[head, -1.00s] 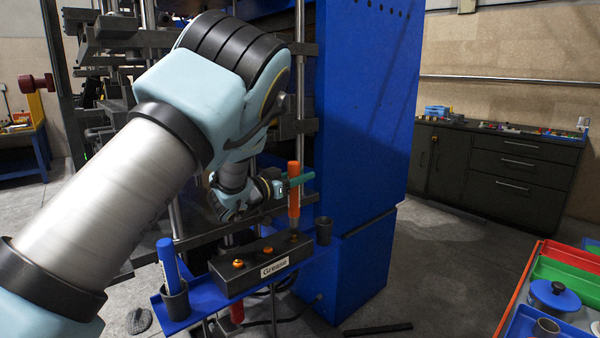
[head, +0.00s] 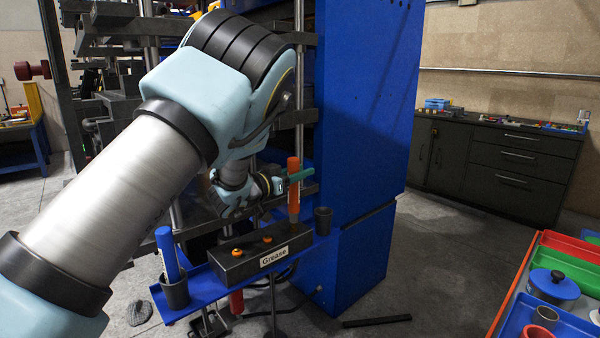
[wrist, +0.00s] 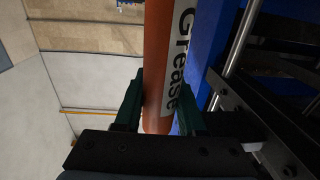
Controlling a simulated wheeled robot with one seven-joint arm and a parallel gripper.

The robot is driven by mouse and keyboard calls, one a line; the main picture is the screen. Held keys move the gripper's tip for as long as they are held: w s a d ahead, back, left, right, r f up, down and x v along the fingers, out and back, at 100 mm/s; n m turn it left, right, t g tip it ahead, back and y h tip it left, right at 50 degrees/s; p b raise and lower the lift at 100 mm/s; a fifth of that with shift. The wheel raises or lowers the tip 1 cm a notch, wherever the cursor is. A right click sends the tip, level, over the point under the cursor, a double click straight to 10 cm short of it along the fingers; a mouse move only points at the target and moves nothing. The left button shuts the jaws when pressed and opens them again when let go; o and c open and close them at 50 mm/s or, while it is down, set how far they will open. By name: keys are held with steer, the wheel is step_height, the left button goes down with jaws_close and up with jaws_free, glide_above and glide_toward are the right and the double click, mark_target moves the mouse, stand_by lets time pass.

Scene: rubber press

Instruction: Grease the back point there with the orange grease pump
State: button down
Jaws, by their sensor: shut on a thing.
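The orange grease pump (head: 294,190) stands upright in my gripper (head: 291,178), whose green fingers are shut around it. In the wrist view the pump (wrist: 157,60) carries a white Grease label and sits between the fingers (wrist: 155,105). The dark grease block (head: 240,265), labelled Grease, lies below on a blue shelf. Two orange points show on it, the front one (head: 237,252) and the middle one (head: 267,239). The pump's lower end is over the block's back end, where the back point is hidden. I cannot tell whether they touch.
A blue pump stands in a dark cup (head: 174,292) at the shelf's front. An empty dark cup (head: 323,222) is at its back end, close right of the pump. The blue press column (head: 365,110) rises behind. Coloured trays (head: 565,262) are at right; floor between is mostly clear.

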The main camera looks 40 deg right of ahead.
steer(key=shift+f+b, duration=0.4)
steer(key=shift+f, duration=0.15)
stand_by(0.8)
step_height(320, 180, up, 7)
steer(key=p, duration=0.4)
stand_by(0.4)
steer(key=shift+r, duration=0.1)
